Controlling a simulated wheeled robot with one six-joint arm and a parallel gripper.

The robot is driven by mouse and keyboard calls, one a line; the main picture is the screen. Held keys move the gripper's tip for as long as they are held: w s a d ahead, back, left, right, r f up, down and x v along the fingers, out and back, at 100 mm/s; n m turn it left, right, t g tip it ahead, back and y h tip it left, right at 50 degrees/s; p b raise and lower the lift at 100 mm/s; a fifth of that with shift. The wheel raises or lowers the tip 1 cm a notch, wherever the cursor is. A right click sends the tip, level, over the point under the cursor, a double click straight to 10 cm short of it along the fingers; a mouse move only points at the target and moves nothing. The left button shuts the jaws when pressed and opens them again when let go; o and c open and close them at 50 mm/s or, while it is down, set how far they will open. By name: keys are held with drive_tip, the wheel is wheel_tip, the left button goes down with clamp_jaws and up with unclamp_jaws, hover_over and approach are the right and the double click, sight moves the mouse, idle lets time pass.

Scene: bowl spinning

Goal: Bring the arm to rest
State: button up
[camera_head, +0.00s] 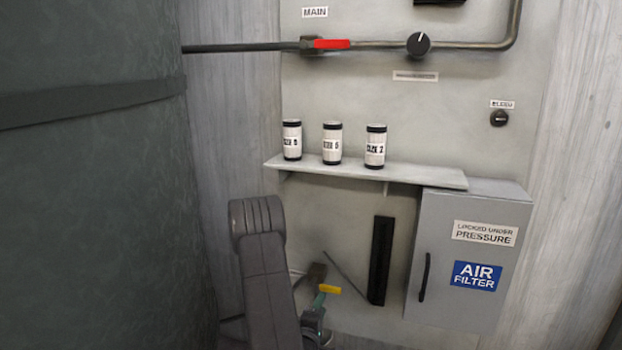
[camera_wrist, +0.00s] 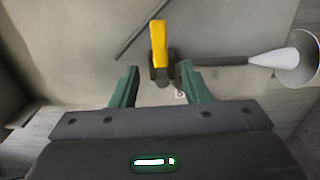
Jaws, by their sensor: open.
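My gripper (camera_head: 318,303) shows at the bottom middle of the head view, low in front of the wall panel, at the end of my grey arm. In the wrist view my gripper (camera_wrist: 158,82) has its two green fingers spread apart with nothing held between them. A small valve with a yellow handle (camera_wrist: 159,45) lies just beyond the fingertips, its dark base in line with the gap. The yellow handle (camera_head: 330,289) also shows right beside the gripper in the head view. I cannot tell whether a finger touches it.
A grey air filter box (camera_head: 437,270) stands to the right, with a shelf (camera_head: 410,174) above holding three canisters (camera_head: 332,143). A red-handled lever (camera_head: 331,44) and a black knob (camera_head: 418,44) sit on a pipe higher up. A white funnel-like piece (camera_wrist: 298,58) lies right of the valve.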

sight(328, 291)
drive_tip(key=v, duration=0.6)
drive_tip(key=b+x, duration=0.1)
drive_tip(key=x, duration=1.3)
drive_tip(key=shift+w+d, duration=0.15)
drive_tip(key=shift+w, duration=0.05)
drive_tip(key=shift+w+f+m, duration=0.15)
drive_tip(key=shift+f+m, duration=0.05)
drive_tip(key=shift+m, duration=0.1)
drive_tip(key=shift+f+m, duration=0.4)
drive_tip(key=shift+m, duration=0.6)
